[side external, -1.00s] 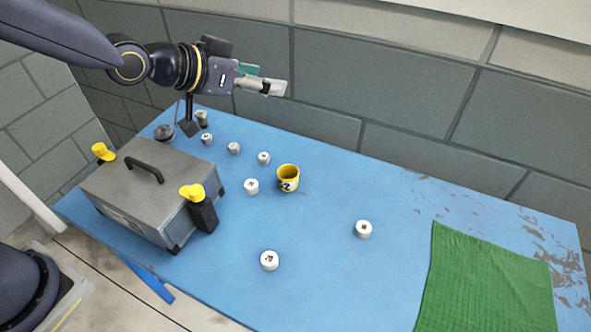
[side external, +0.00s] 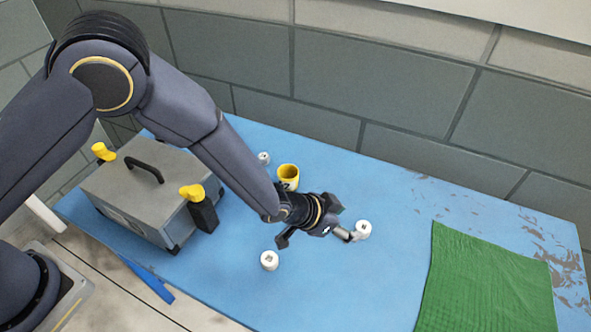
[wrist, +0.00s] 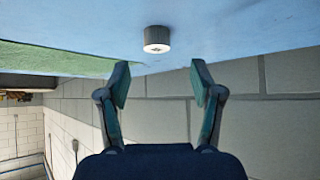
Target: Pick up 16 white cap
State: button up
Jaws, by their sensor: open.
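A white cap (side external: 363,229) with a small dark mark on top stands on the blue table at the right. My gripper (side external: 352,236) is low over the table, close beside that cap on its left in the side view. In the wrist view the same cap (wrist: 156,40) appears ahead of the open fingers (wrist: 159,82), with nothing between them. A second white cap (side external: 269,261) stands nearer the front, and another (side external: 264,158) is at the back. My arm hides other caps. I cannot read which cap bears 16.
A yellow mug (side external: 288,176) stands behind my arm. A grey toolbox (side external: 140,205) with yellow latches fills the left of the table. A green cloth (side external: 480,285) lies at the right. The blue table between cloth and back wall is clear.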

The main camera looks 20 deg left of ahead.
aim_at(362, 228)
jog(key=shift+x, duration=3.15)
jog(key=shift+s+d, duration=0.15)
jog(key=shift+s, duration=0.05)
jog(key=c, duration=0.9)
